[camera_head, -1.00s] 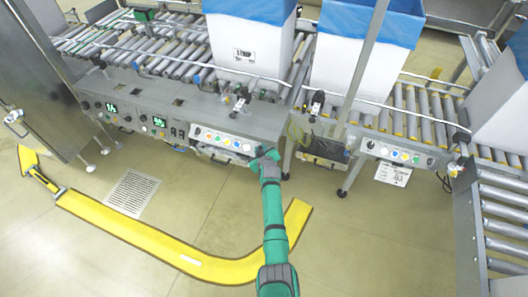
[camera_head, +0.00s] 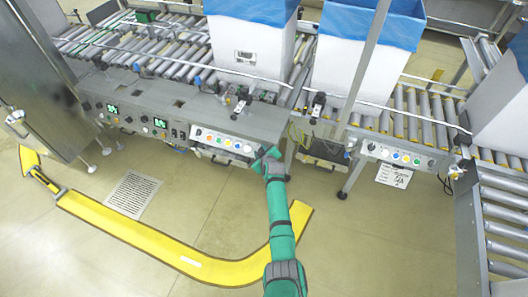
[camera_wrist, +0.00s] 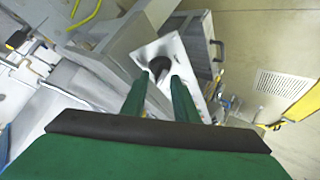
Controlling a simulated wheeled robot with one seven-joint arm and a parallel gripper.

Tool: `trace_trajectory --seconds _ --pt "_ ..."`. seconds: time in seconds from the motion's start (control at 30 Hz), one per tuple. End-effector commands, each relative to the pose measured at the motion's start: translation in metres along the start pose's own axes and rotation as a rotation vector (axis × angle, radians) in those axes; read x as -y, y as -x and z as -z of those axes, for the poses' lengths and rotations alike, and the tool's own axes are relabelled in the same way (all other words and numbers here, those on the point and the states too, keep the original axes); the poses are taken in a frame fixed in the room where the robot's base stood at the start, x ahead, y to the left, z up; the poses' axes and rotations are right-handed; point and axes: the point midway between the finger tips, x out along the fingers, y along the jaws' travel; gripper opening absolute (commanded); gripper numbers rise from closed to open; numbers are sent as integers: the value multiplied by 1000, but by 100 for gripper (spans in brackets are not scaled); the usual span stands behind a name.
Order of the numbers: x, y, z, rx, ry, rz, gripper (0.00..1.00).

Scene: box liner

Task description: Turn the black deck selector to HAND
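The black deck selector (camera_wrist: 158,65) shows in the wrist view as a dark knob on the light end of a button panel. Its pointer direction and labels are not readable. My gripper (camera_wrist: 158,82) is open, with its two green fingers apart on either side of the line to the knob. The knob shows just past the fingertips; I cannot tell whether they touch it. In the head view my gripper (camera_head: 266,154) is at the right end of the button panel (camera_head: 222,141) and hides that end.
A second button panel (camera_head: 400,155) is on the right, with a paper tag (camera_head: 394,176) below. White boxes with blue liners (camera_head: 250,50) stand on the roller conveyor.

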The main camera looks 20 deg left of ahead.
Motion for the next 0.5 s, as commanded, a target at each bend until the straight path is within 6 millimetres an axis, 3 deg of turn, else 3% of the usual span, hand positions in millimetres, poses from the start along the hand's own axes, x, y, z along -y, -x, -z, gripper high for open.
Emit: trace_trajectory --seconds 0.03,0.5 --pt "11 -2 -5 9 -1 15 31" --pt "4 -1 -4 6 -2 5 31"
